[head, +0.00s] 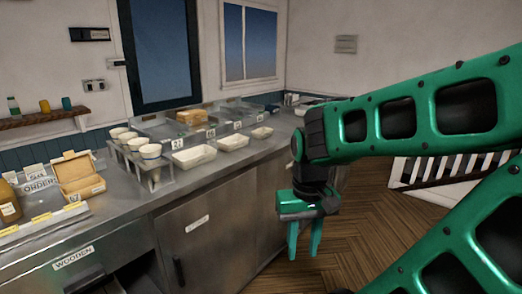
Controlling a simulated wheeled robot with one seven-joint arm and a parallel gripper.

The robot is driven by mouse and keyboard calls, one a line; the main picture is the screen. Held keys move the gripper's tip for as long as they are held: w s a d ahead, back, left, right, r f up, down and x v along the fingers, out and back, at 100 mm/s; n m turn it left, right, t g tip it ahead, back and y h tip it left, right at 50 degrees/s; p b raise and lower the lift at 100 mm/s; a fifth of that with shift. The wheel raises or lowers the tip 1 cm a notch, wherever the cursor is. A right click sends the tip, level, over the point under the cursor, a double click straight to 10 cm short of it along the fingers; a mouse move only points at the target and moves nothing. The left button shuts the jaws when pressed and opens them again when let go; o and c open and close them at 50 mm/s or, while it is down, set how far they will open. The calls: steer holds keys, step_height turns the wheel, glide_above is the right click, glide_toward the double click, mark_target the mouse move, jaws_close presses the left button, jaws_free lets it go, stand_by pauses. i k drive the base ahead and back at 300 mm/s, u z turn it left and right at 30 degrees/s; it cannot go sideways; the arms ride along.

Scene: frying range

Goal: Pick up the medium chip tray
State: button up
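Three pale chip trays stand in a row near the front of the steel counter, shrinking from left to right. The middle-sized one, the medium chip tray (232,143), sits between the large tray (194,157) and the small tray (262,133). All three are upright, and I see nothing inside them from here. My gripper (304,256) hangs fingers down in front of the counter, to the right of and nearer than the trays. Its two green fingers are apart with nothing between them. It touches no tray.
A steel rack with pale cups (150,152) stands left of the trays. An open cardboard box (82,184) is farther left. A brown block-like stack (191,117) sits behind the trays. The counter's front edge lies between my gripper and the trays. Wooden floor (365,245) is open at right.

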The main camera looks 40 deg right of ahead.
mark_target(232, 142)
steer(key=z, duration=0.4)
steer(key=k, duration=0.95)
steer(key=z, duration=0.8)
steer(key=i, duration=2.05)
steer(key=u, duration=0.95)
steer(key=i, duration=0.6)
steer(key=u, duration=0.5)
